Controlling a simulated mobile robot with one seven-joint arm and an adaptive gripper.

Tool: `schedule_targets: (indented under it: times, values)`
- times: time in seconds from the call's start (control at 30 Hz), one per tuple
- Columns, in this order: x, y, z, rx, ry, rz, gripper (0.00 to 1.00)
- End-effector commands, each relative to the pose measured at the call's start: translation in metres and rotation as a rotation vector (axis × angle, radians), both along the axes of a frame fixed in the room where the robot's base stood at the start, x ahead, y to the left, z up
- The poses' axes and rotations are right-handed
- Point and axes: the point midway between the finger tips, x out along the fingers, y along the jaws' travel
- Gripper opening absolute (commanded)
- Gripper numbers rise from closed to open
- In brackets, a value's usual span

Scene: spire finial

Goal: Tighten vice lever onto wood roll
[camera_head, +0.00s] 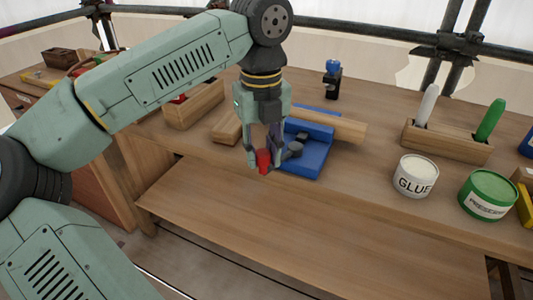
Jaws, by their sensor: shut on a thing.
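The blue vice (305,161) sits on the workbench near its front edge. The light wood roll (338,127) lies through the vice, and its right end sticks out past the jaws. My gripper (264,160) hangs down at the left front of the vice, with its fingers shut on the red vice lever (263,161). A dark screw part (294,149) shows between the lever and the vice body. My fingers partly hide the lever and the left part of the vice.
A white glue tin (415,176) and a green tin (488,194) stand to the right. A wooden holder (447,143) with a white and a green marker is behind them. A wooden box (194,108) is behind my arm. A lower shelf (300,235) lies below the bench front.

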Motion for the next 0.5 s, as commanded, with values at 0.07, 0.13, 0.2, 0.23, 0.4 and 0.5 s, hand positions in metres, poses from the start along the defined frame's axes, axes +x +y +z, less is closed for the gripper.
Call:
schedule_targets:
  times: [0.07,0.13,0.2,0.23,0.4,0.5]
  values:
    - [0.0014,0.0012,0.0006,0.002,-0.004,-0.008,0.0]
    - [0.0017,0.0016,0.0006,0.002,-0.004,-0.012,0.0]
    - [0.0018,0.0016,0.0007,0.002,-0.004,-0.013,0.0]
    - [0.0018,0.0016,0.0007,0.002,-0.004,-0.013,0.0]
    - [0.0019,0.0015,0.0007,0.002,-0.004,-0.013,0.0]
    - [0.0018,0.0014,0.0007,0.002,-0.004,-0.012,0.27]
